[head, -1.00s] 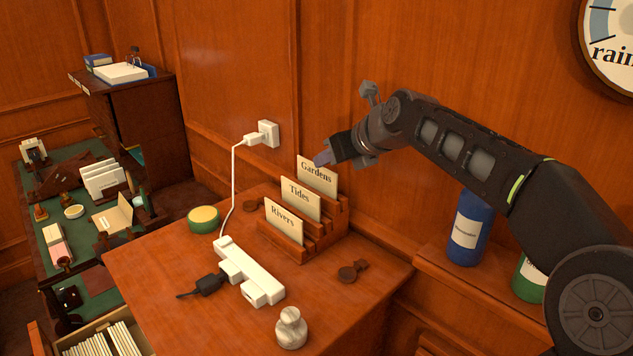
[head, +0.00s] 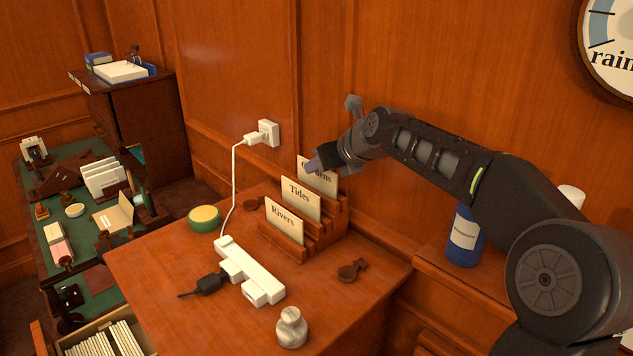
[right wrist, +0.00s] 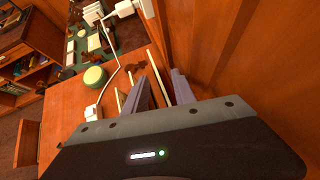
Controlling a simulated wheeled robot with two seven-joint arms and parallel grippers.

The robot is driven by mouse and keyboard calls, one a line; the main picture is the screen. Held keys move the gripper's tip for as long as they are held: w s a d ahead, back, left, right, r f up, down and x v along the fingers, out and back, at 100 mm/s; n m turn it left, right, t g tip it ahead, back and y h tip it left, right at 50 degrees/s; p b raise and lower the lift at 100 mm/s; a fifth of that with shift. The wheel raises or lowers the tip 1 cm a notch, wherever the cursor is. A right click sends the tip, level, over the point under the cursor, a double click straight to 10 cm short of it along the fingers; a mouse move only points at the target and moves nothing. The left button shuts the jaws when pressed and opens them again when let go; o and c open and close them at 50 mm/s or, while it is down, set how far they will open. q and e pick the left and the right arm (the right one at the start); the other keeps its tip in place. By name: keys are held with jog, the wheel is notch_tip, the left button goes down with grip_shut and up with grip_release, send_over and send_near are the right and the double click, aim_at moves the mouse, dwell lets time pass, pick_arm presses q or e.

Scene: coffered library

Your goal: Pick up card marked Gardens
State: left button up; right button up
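The card marked Gardens (head: 325,184) stands upright in the rear slot of a stepped wooden card holder (head: 334,228). My right gripper (head: 314,162) is at its top edge and covers part of its lettering. In the right wrist view my right gripper (right wrist: 160,90) has its two fingers apart, with a thin card edge (right wrist: 158,80) between them and gaps visible at the sides. The card marked Tides (head: 300,198) and the card marked Rivers (head: 283,222) stand in the slots in front. My left gripper is not in view.
A white power strip (head: 250,272), a black plug (head: 208,285), a green-and-yellow round tin (head: 204,218) and a stone weight (head: 291,328) share the desk. A white cord runs to the wall socket (head: 265,134). The wood-panelled wall is close behind the holder.

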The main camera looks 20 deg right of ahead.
grip_shut()
dwell(1.4)
